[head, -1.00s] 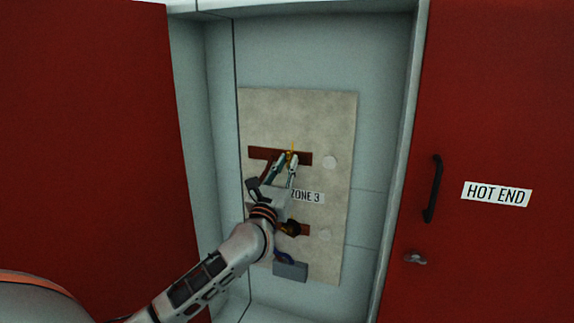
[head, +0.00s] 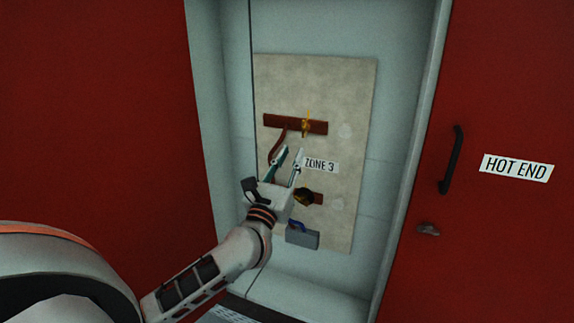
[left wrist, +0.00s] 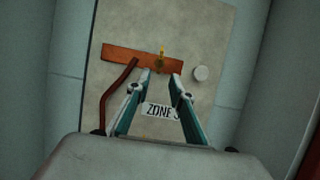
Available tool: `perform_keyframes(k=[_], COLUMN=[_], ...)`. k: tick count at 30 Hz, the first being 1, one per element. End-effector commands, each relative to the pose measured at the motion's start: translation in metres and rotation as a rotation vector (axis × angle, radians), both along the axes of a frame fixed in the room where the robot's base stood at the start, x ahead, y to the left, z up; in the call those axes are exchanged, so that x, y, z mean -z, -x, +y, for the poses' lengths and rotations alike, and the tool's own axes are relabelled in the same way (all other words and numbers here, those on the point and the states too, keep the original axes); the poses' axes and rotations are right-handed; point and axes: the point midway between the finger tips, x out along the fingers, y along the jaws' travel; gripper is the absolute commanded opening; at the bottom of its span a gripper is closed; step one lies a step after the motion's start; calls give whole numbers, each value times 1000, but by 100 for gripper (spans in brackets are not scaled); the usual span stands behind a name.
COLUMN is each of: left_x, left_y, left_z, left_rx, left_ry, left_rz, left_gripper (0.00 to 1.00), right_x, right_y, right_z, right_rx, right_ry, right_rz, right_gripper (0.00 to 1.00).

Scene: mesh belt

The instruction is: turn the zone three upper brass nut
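The zone three upper brass nut (head: 306,124) is a small golden piece on the upper copper bar (head: 282,122), above the "ZONE 3" label (head: 321,165). In the left wrist view the nut (left wrist: 161,60) shows just beyond and above my fingertips. My left gripper (head: 291,157) is below the nut and apart from it, its fingers spread with nothing between them. It also shows open in the left wrist view (left wrist: 161,80). My right gripper is not in view.
A lower copper bar carries a dark brass piece (head: 304,196), with a grey box (head: 302,237) and blue wire below. The beige panel (head: 350,110) sits inside a pale cabinet. Red doors flank it; the right one has a black handle (head: 452,160) and a "HOT END" sign (head: 515,167).

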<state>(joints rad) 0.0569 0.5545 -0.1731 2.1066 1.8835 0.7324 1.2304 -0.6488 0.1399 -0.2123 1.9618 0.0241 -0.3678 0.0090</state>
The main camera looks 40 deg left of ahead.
Motion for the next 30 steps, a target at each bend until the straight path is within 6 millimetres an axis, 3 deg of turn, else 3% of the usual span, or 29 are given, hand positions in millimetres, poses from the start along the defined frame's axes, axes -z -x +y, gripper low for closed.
perform_keyframes(k=[9, 26, 30], left_x=[9, 10, 21], left_y=[23, 24, 28], left_z=[-5, -6, -16], left_rx=[-1, -1, -26], left_ry=[-1, -5, -135], left_rz=[-1, 0, 18], left_gripper=[22, 22, 22], right_x=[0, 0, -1], right_y=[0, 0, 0], right_z=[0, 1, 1], right_rx=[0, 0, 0], right_ry=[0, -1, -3], right_rz=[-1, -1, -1], right_gripper=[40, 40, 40])
